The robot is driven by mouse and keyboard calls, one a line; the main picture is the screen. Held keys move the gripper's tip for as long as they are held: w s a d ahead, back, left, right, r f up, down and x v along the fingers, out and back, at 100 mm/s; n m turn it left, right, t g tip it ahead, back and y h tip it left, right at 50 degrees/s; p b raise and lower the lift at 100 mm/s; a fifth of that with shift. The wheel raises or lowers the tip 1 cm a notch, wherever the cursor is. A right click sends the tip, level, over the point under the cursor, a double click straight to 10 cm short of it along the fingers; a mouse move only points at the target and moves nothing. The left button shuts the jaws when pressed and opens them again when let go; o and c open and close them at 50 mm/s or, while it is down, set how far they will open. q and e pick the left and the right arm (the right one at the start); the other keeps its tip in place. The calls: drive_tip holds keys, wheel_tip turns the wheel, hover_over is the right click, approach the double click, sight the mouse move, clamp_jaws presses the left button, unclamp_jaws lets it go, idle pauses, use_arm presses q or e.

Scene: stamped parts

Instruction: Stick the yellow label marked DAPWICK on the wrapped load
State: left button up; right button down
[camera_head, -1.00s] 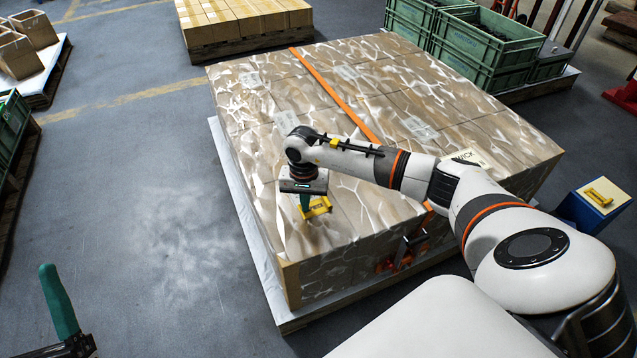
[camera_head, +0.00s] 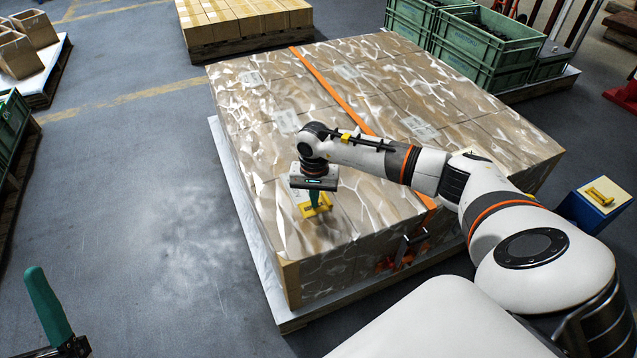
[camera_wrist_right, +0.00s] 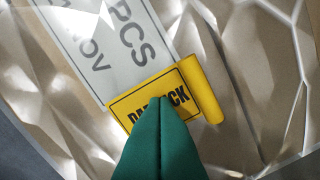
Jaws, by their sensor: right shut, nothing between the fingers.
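The wrapped load (camera_head: 300,95) is a wide stack of cartons under shiny film on a pallet. The yellow label (camera_head: 324,209) lies on its top near the front left corner. In the right wrist view, the label (camera_wrist_right: 185,77) reads DAPWICK, partly hidden by my fingers, and its right edge is curled up. It borders or overlaps a white printed label (camera_wrist_right: 95,40). My right gripper (camera_head: 315,204) is shut and empty, fingertips pointing down at the yellow label; they look to be on or just over it (camera_wrist_right: 160,103). My left gripper (camera_head: 48,305) shows only partly at lower left.
An orange strap (camera_head: 335,92) crosses the load, with a dark buckle on its front side. A blue box (camera_head: 592,208) with a yellow piece on top stands at the right. Green crates (camera_head: 485,45) stand at the back right. The floor left of the load is clear.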

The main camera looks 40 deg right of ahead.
drive_tip(key=shift+s+d, duration=0.1)
drive_tip(key=shift+r, duration=0.15)
wheel_tip(320, 180, up, 3)
drive_tip(key=p, duration=0.2)
drive_tip(key=shift+r+p, duration=0.2)
drive_tip(key=shift+p, duration=0.15)
wheel_tip(320, 180, up, 3)
drive_tip(key=shift+p, duration=1)
use_arm(q)
drive_tip(key=w+f+g+y, duration=0.1)
drive_tip(key=f+g+y, duration=0.1)
drive_tip(key=f+g, duration=0.4)
drive_tip(key=w+a+f+g+y, duration=0.1)
drive_tip(key=w+f+g+y, duration=0.1)
drive_tip(key=f+g, duration=0.4)
drive_tip(key=shift+w+a+f+y, duration=0.25)
drive_tip(key=shift+w+f+y, duration=0.05)
drive_tip(key=shift+f, duration=1.55)
use_arm(e)
drive_tip(key=shift+r, duration=0.1)
